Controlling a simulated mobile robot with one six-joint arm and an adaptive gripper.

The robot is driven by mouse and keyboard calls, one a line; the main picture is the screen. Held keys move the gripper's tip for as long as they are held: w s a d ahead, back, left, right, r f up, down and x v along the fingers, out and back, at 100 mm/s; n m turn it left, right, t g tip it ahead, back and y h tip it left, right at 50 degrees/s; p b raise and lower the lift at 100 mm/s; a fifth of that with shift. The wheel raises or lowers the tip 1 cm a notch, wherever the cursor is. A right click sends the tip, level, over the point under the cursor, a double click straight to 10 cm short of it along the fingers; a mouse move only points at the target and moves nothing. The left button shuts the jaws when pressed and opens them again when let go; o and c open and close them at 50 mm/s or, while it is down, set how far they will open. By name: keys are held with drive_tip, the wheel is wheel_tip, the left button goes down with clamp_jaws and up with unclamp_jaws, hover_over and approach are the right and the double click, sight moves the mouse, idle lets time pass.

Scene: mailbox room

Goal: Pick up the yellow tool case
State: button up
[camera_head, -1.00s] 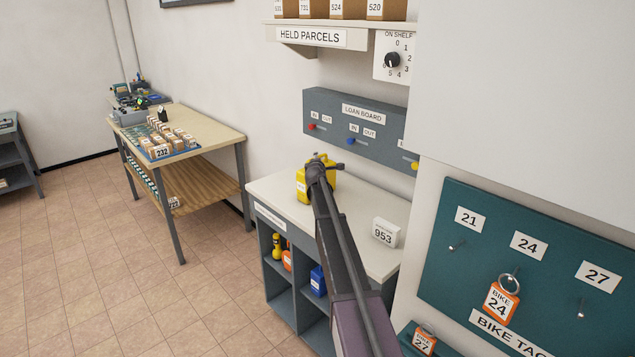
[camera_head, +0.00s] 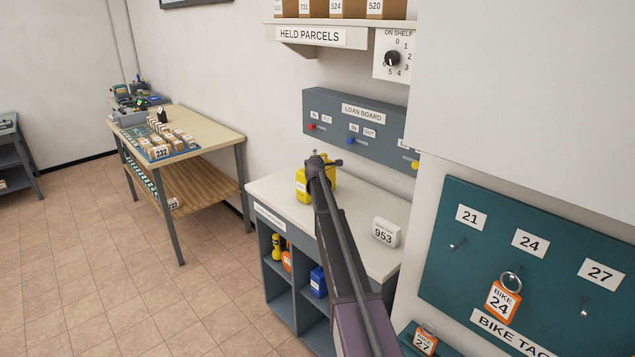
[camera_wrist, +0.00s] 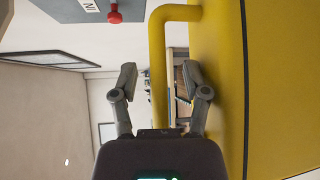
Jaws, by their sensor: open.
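The yellow tool case (camera_head: 301,184) stands on the white top of the grey cabinet, partly hidden by my arm in the head view. In the wrist view its flat yellow side (camera_wrist: 285,75) fills the right. Its bar handle (camera_wrist: 157,60) runs down the middle, bent at the top towards the case. My gripper (camera_wrist: 158,78) is open, with one finger on each side of the handle bar and gaps visible. In the head view my gripper (camera_head: 322,165) is over the case; its fingers are hard to make out.
The cabinet top (camera_head: 360,205) also holds a white box marked 953 (camera_head: 386,232). The loan board (camera_head: 355,125) is on the wall behind, its red knob (camera_wrist: 114,15) near the fingers. The bike tag board (camera_head: 450,270) is at right. Floor (camera_head: 150,290) at left is clear.

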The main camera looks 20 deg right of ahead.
clamp_jaws()
drive_tip(key=shift+r+p, duration=0.2)
drive_tip(key=shift+p, duration=0.1)
idle(0.4)
drive_tip(key=shift+r+p, duration=1.5)
drive_tip(key=shift+r, duration=0.05)
drive_tip(key=s+r+p, duration=0.1)
drive_tip(key=s, duration=1.5)
drive_tip(key=shift+r, duration=0.25)
drive_tip(key=shift+a, duration=0.1)
